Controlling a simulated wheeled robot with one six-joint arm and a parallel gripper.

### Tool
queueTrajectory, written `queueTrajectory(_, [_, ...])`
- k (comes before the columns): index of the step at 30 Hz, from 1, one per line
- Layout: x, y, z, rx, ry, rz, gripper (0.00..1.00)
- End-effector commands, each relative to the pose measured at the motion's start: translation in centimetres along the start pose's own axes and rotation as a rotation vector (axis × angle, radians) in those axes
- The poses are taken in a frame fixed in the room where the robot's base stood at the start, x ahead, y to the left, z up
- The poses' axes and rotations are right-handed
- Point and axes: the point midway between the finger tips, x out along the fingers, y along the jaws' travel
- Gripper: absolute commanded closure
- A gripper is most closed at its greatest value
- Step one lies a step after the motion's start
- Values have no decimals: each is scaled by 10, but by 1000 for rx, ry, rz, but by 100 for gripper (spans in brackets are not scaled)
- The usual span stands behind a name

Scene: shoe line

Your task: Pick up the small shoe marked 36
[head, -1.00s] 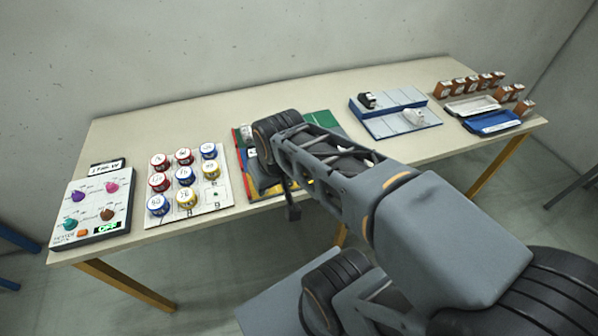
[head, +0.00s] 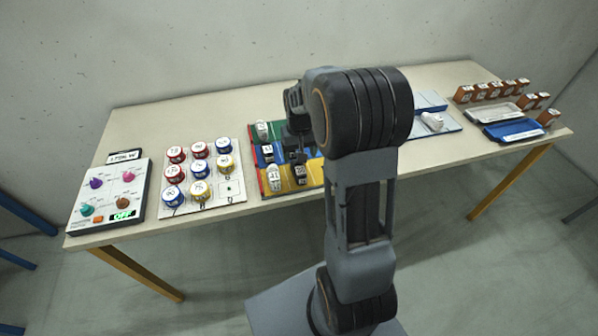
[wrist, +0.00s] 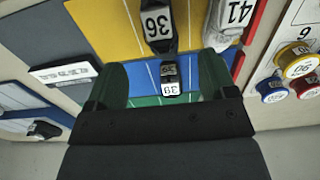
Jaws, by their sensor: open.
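In the wrist view, a black shoe with a white label that reads 36 (wrist: 157,24) lies on the yellow part of a coloured board (wrist: 100,28). In the head view it seems to be the dark shoe (head: 300,173) at the board's front. My gripper (wrist: 162,68) is open and empty, its green fingers apart. A smaller dark shoe (wrist: 169,75), labelled apparently 39, shows between the fingers over the blue and green strips. A white shoe marked 41 (wrist: 228,22) is right of the 36 shoe. In the head view my arm hides part of the board.
Several paint cans (head: 198,150) stand on a white board to the left, beside a knob panel (head: 110,193). A blue rack holding a white shoe (head: 432,121), trays (head: 514,130) and orange boxes (head: 495,90) are to the right.

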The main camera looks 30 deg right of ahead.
Motion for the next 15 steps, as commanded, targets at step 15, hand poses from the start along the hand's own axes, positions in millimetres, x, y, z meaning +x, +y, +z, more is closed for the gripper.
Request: queueTrajectory(15, [48, -1, 2, -1, -3, 0, 22])
